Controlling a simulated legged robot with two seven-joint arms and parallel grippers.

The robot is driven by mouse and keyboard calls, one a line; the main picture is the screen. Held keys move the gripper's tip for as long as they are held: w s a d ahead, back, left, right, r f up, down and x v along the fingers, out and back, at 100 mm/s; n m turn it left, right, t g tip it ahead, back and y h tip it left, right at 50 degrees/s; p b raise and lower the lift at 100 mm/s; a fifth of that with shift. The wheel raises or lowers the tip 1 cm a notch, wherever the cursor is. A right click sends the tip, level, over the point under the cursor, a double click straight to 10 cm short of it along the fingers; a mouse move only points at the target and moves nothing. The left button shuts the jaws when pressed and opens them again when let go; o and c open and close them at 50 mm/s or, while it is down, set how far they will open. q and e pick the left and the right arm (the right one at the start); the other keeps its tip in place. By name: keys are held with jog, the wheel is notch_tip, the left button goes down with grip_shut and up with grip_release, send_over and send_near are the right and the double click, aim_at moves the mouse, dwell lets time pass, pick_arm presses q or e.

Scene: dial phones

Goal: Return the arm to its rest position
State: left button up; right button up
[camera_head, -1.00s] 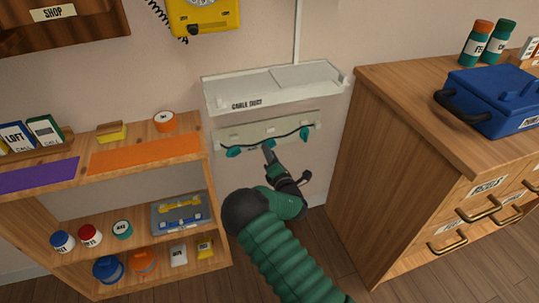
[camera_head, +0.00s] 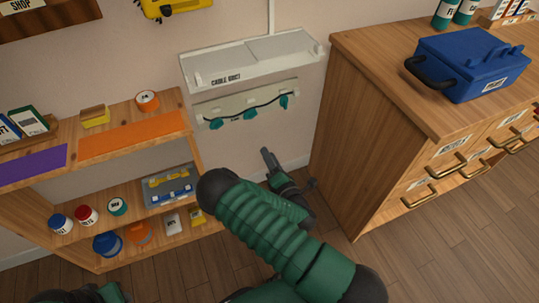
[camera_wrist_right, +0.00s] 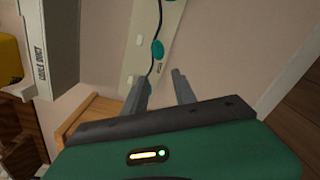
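My right arm (camera_head: 265,222) reaches up from the lower right in the head view. Its gripper (camera_head: 267,156) is in front of the wall, below and right of a pale panel, and touches nothing. In the right wrist view its two fingers stand apart with nothing between them (camera_wrist_right: 160,78). The panel (camera_head: 225,106) carries a black cord (camera_head: 262,106) on several teal clips. The panel also shows in the wrist view (camera_wrist_right: 140,30). A green and dark part of my left arm (camera_head: 108,292) shows at the bottom left edge; its fingers do not show.
The white cable duct (camera_head: 215,72) is on the wall above the panel. A wooden shelf (camera_head: 185,112) with jars and boxes stands left. A wooden cabinet (camera_head: 355,130) with a blue toolbox (camera_head: 475,62) stands right. Floor (camera_head: 440,260) shows free at the lower right.

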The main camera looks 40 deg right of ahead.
dwell(0.3)
jog(key=s+a+r+m+g+y, duration=0.15)
jog(key=s+a+m+g, duration=0.25)
jog(key=a+m+g, duration=0.45)
jog(key=s+a+m+g+y, duration=0.2)
jog(key=s+a+m+g, duration=0.25)
jog(key=m, duration=0.65)
jog(key=s+a+r+m+g, duration=0.25)
jog(key=s+r, duration=0.25)
jog(key=s, duration=0.3)
notch_tip(320, 180, up, 34)
jog(key=p, duration=3.4)
jog(key=shift+a+f, duration=0.15)
jog(key=shift+a, duration=0.15)
jog(key=shift+t+y, duration=0.25)
